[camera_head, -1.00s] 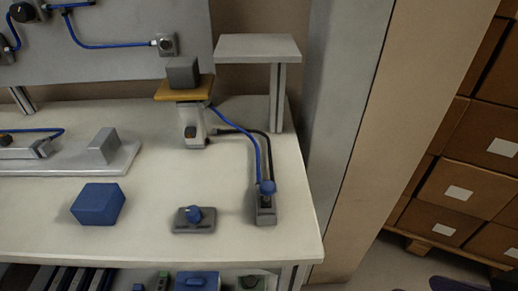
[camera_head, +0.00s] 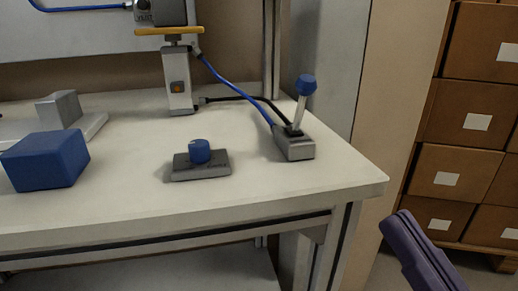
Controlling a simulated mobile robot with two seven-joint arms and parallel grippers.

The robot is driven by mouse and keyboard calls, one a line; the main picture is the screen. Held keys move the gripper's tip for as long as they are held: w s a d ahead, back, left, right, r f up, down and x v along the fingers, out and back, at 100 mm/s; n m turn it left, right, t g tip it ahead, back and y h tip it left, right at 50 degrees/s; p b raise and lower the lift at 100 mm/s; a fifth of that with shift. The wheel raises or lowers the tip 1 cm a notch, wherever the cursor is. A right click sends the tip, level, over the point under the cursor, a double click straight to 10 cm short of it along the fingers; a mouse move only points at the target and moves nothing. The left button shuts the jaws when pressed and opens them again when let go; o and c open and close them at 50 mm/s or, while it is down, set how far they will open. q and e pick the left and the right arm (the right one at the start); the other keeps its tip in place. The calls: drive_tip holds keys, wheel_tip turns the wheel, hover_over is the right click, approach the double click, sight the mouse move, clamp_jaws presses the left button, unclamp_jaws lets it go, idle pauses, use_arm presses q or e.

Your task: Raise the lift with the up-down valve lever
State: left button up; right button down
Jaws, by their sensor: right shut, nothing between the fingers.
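The valve lever (camera_head: 306,86) has a blue knob on a metal stick, rising from a small grey valve box (camera_head: 296,150) near the table's right end. It leans slightly right in the picture. The lift (camera_head: 179,82) is a pale upright cylinder at the back, with an orange-yellow plate (camera_head: 170,31) and a dark grey block (camera_head: 163,12) on top. My right gripper (camera_head: 396,222), purple, is shut and empty at the lower right, beyond the table's right corner and apart from the lever. My left gripper is not in view.
A blue knob on a grey base (camera_head: 200,165) stands left of the valve box, and a blue block (camera_head: 45,160) lies farther left. Blue and black hoses run between lift and valve box. A grey post stands behind the table's right end. Cardboard boxes (camera_head: 465,120) are stacked at right.

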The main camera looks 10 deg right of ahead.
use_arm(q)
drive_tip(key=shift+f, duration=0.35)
use_arm(e)
drive_tip(key=shift+s+y, duration=0.3)
drive_tip(key=shift+s, duration=0.1)
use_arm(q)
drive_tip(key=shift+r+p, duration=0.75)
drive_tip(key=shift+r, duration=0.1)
use_arm(e)
approach(311, 93)
drive_tip(key=x, duration=0.7)
drive_tip(key=shift+f, duration=0.1)
